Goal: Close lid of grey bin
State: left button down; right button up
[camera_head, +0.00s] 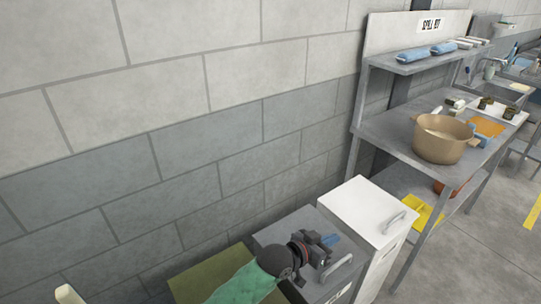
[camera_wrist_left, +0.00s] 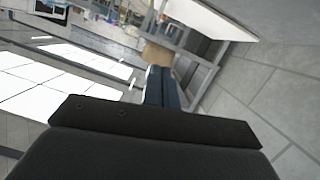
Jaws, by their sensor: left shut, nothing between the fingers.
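The grey bin (camera_head: 345,291) stands at the lower middle of the head view, between a green bin and a white bin. Its grey lid (camera_head: 283,233) looks flat over the top, level much like the white bin's lid; any small gap is hidden from this angle. A light handle (camera_head: 339,269) sits at the lid's front edge. My left gripper (camera_head: 331,240) is over the lid, behind the handle, shut and empty. Whether it touches the lid is unclear. Its shut fingers (camera_wrist_left: 161,88) also show in the left wrist view. My right gripper is not in view.
The white bin (camera_head: 365,207) stands close on the right, and the green bin (camera_head: 210,276) close on the left. A block wall (camera_head: 220,140) runs behind. A metal workbench (camera_head: 395,135) bearing a tan pot (camera_head: 440,142) stands further right. Open floor (camera_head: 475,245) lies at the lower right.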

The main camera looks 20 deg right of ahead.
pick_arm(q)
jog(key=shift+s+d+f, duration=0.1)
jog(key=shift+s+f, duration=0.15)
jog(key=shift+f, duration=0.2)
jog(key=shift+s+d+f, duration=0.1)
jog(key=shift+s+f, duration=0.1)
jog(key=shift+f, duration=0.2)
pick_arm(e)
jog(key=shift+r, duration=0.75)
pick_arm(q)
jog(key=shift+r, duration=0.2)
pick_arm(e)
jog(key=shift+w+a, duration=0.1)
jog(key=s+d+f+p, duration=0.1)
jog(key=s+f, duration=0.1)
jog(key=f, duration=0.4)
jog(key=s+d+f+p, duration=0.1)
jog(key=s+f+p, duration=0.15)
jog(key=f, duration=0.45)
pick_arm(q)
jog(key=s+a+r+b, duration=0.3)
jog(key=a+r, duration=0.3)
jog(key=a, duration=0.2)
jog(key=shift+s+a+b, duration=0.35)
jog(key=shift+s, duration=0.4)
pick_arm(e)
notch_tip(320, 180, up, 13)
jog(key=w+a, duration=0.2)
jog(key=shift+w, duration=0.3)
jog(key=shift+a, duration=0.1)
